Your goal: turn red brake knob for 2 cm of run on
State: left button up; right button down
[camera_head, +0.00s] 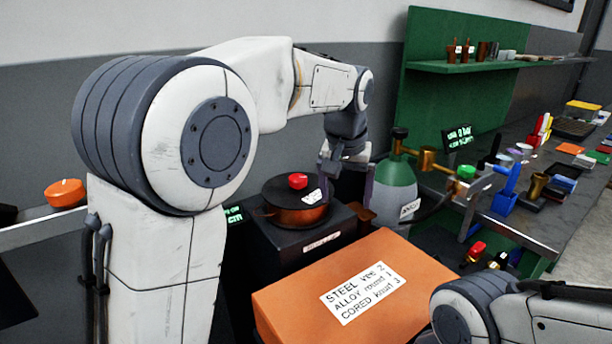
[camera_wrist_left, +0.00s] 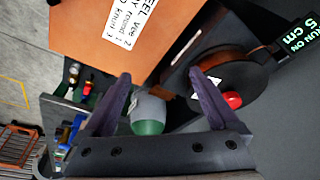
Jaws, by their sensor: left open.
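The red brake knob (camera_head: 298,181) sits on top of a black disc over a copper-coloured spool (camera_head: 300,216) on a dark box. In the left wrist view the knob (camera_wrist_left: 232,100) lies just outside the right-hand finger, not between the fingers. A display (camera_wrist_left: 300,42) there reads "RUN ON 5 cm"; its edge shows in the head view (camera_head: 234,214). My left gripper (camera_head: 345,178) is open and empty, pointing down to the right of the spool. In its wrist view its fingers (camera_wrist_left: 160,76) are spread apart. My right gripper is not in view.
An orange box (camera_head: 290,290) with a printed label stands in front of the spool. A grey-green gas bottle (camera_head: 395,190) stands close to the right of my left gripper. A bench (camera_head: 540,220) with many small items is at right.

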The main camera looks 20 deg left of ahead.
aim_at(298, 178)
pick_arm(q)
jog(key=w+a+r+n+t+y, duration=0.15)
jog(key=w+a+r+n, duration=0.25)
jog(key=w+a, duration=0.8)
jog(key=x, duration=0.3)
jog(key=s+a+x, duration=0.1)
jog(key=x, duration=0.6)
jog(key=shift+s+a+f+b, duration=0.1)
jog(key=shift+s+a+b, duration=0.2)
jog(key=shift+a, duration=0.1)
jog(key=shift+g, duration=0.25)
jog(key=c, duration=1.4)
